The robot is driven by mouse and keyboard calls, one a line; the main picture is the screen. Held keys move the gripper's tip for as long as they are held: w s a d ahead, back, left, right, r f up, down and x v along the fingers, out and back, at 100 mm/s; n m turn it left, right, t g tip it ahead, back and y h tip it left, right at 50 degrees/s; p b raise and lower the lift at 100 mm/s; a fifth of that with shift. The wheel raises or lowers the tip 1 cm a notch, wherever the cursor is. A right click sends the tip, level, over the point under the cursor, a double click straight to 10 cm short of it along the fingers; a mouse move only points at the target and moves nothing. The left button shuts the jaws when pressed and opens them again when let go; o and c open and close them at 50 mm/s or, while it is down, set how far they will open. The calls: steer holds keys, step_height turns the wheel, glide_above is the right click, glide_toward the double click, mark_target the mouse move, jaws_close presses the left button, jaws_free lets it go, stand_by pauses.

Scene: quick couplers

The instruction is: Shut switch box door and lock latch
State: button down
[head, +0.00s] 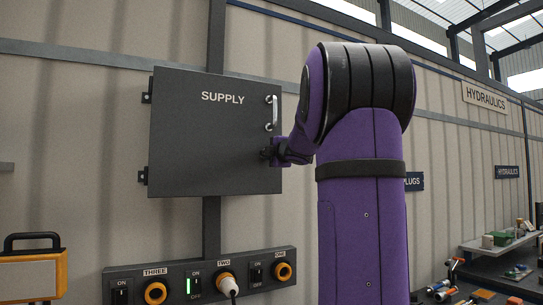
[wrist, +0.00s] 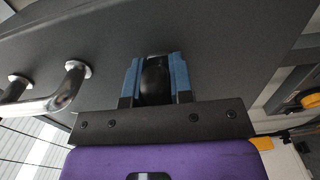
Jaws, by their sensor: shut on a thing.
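The dark grey switch box door (head: 210,140), marked SUPPLY, lies flat across the front of the box on the wall, with hinges on its left edge. It looks shut in the head view. A metal bar handle (head: 272,113) is near its right edge, and it also shows in the wrist view (wrist: 48,97). My gripper (head: 266,153) is at the door's right side below the handle. In the wrist view its blue-padded fingers (wrist: 156,80) are shut on a black latch knob (wrist: 155,82) on the door face. The knob's lock position cannot be told.
Below the box is a socket panel (head: 205,279) with switches and orange sockets marked ONE, TWO and THREE; a plug with a cable is in TWO. An orange case (head: 33,275) stands at the lower left. A cluttered bench (head: 495,245) is at the right.

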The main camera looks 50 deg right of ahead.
steer(key=shift+n, duration=0.3)
steer(key=c, duration=1)
jaws_free()
steer(key=v, duration=1)
steer(key=shift+s+a, duration=0.2)
steer(key=shift+s, duration=0.1)
